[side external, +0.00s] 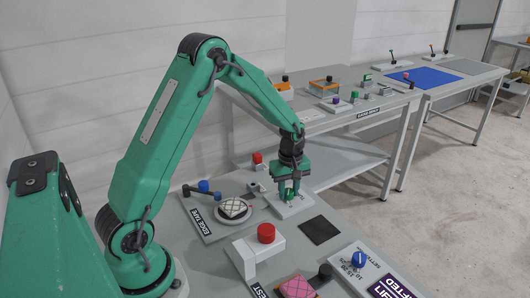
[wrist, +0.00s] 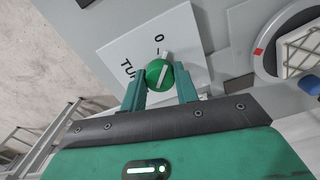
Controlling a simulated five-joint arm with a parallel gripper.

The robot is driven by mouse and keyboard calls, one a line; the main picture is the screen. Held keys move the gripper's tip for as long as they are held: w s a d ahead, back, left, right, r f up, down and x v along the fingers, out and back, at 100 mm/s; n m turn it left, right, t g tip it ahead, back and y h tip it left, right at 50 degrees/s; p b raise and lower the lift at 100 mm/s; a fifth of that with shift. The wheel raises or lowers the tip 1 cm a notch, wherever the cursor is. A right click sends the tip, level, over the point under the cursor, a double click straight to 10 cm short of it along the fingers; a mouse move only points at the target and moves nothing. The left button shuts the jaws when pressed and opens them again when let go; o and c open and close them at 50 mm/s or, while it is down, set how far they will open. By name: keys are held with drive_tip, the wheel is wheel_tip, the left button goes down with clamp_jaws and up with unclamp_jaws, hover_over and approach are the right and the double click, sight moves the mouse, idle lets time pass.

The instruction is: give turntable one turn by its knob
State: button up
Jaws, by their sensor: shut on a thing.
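A green knob (wrist: 156,72) with a white bar across it stands on a white plate (wrist: 133,45) printed with a partly hidden word starting "TU" and a "0" mark. The bar is tilted slightly, its upper end pointing roughly at the marks. My gripper (wrist: 160,84) is shut on the knob, one finger on each side. In the side view my gripper (side external: 290,188) points down over the white plate (side external: 291,205) and mostly hides the knob. The round turntable (wrist: 262,72) shows partly at the right of the wrist view, with a quilted block on it; the block (side external: 234,207) also shows in the side view.
A blue knob (side external: 203,186) on a dark lever stands left of the block. A red button (side external: 266,233) on a white stand is in front. A small red-topped part (side external: 257,158) stands behind. A dark square pad (side external: 320,230) lies flat at the right.

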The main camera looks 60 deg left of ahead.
drive_tip(key=m, duration=1)
drive_tip(key=shift+m, duration=0.4)
drive_tip(key=m, duration=1)
drive_tip(key=shift+m, duration=0.3)
drive_tip(key=o, duration=1)
drive_tip(key=shift+r, duration=0.1)
